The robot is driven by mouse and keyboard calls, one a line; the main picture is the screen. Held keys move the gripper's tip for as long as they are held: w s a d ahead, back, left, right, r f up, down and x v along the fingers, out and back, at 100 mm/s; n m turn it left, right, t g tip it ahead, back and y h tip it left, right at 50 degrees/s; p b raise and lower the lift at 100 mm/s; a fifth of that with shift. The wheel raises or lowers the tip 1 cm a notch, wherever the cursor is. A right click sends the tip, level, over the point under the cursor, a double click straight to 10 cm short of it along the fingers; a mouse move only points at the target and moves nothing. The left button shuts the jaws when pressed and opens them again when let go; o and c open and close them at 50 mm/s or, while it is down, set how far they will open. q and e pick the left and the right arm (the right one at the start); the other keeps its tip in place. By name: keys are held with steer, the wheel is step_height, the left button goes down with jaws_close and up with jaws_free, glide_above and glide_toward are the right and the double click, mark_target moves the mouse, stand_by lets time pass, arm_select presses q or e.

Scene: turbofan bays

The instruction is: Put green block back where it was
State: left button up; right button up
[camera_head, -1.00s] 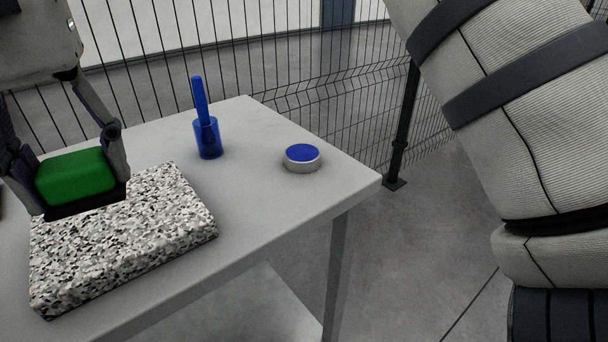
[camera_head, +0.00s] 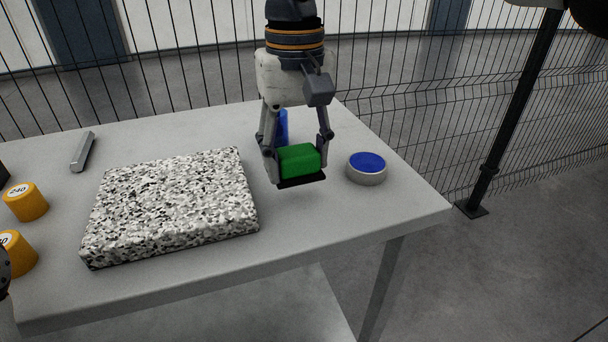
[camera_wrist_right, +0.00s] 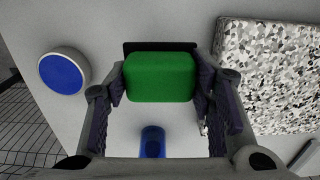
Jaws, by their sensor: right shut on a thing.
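My right gripper (camera_head: 298,165) is shut on the sides of the green block (camera_head: 299,160), which has a flat black base. The block is level, to the right of the speckled slab (camera_head: 170,205) and left of the blue-topped round disc (camera_head: 366,168). I cannot tell whether its base touches the table. In the right wrist view the green block (camera_wrist_right: 160,77) sits between the fingers of my right gripper (camera_wrist_right: 160,85), with the slab (camera_wrist_right: 265,75) to the right and the disc (camera_wrist_right: 63,73) to the left. My left gripper is not clearly visible.
A blue cup (camera_head: 282,125) stands behind my right gripper, partly hidden; it also shows in the wrist view (camera_wrist_right: 152,142). A grey bar (camera_head: 83,151) and two yellow weights (camera_head: 25,202) are at left. The table's front right (camera_head: 330,215) is clear. A wire fence stands behind.

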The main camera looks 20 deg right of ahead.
mark_target(303, 196)
steer(key=f, duration=0.2)
steer(key=d+f, duration=0.1)
steer(key=f, duration=0.1)
steer(key=shift+w+d, duration=0.1)
steer(key=shift+w, duration=0.2)
steer(key=shift+f, duration=0.25)
steer(key=shift+f, duration=0.15)
steer(key=o, duration=1.1)
step_height(303, 196, up, 12)
steer(key=shift+r, duration=0.15)
